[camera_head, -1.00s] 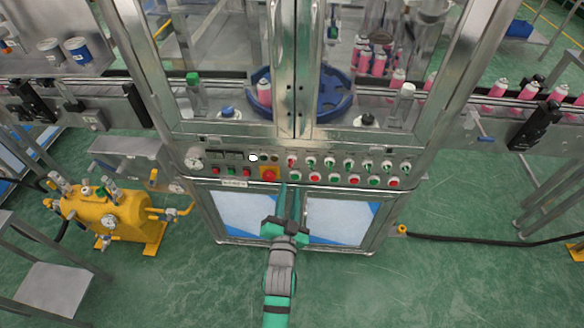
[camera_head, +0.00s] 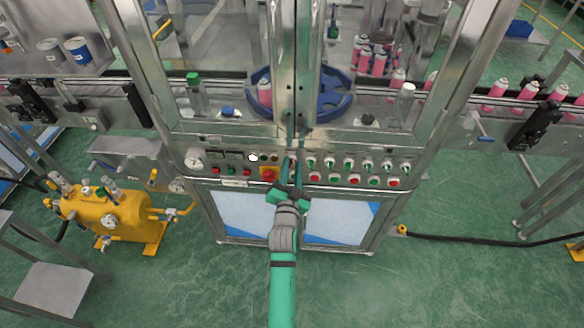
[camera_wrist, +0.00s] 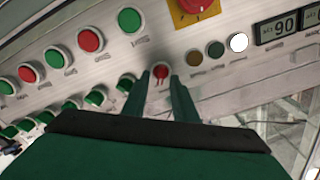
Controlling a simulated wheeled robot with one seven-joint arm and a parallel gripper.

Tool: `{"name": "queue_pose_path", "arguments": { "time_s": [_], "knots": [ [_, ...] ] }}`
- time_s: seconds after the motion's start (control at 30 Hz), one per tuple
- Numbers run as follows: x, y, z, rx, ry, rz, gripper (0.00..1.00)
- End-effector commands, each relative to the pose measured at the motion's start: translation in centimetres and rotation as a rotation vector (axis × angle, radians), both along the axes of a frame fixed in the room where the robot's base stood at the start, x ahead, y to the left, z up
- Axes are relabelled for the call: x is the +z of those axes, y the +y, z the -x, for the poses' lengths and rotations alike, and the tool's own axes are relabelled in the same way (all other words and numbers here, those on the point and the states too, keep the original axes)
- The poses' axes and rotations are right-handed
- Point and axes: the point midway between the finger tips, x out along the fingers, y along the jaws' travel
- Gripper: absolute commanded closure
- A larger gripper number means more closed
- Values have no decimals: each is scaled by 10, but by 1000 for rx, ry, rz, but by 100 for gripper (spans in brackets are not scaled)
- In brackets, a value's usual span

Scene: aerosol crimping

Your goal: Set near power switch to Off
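The power switch is apparently the small red rotary knob (camera_wrist: 160,73) on the sloped control panel; its label is too small to read. In the wrist view, where the panel appears upside down, my gripper (camera_wrist: 160,77) has its two green fingers apart, one on each side of the knob. Small gaps seem to show beside the knob, so I see no firm grip. In the head view my gripper (camera_head: 290,162) reaches up to the panel, and its fingers mostly hide the knob.
A red emergency-stop button on a yellow plate (camera_head: 269,174) sits close to the lower left of my fingers. Green selector switches (camera_head: 349,164) and rows of red and green buttons (camera_head: 374,181) lie to the right. A white lamp (camera_wrist: 238,42) and a 90 display (camera_wrist: 284,24) are nearby.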

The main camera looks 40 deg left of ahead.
Motion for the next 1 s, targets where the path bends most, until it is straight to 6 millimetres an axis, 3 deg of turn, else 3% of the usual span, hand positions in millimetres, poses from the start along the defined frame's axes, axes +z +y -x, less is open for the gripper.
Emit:
{"name": "queue_pose_path", "arguments": {
  "time_s": [0.23,0.33,0.73,1.0],
  "knots": [
    [0,0,0,0,1,0,77],
    [0,0,0,0,0,0,100],
    [0,0,0,0,-17,27,100],
    [0,1,1,0,-95,157,100]
  ]
}}
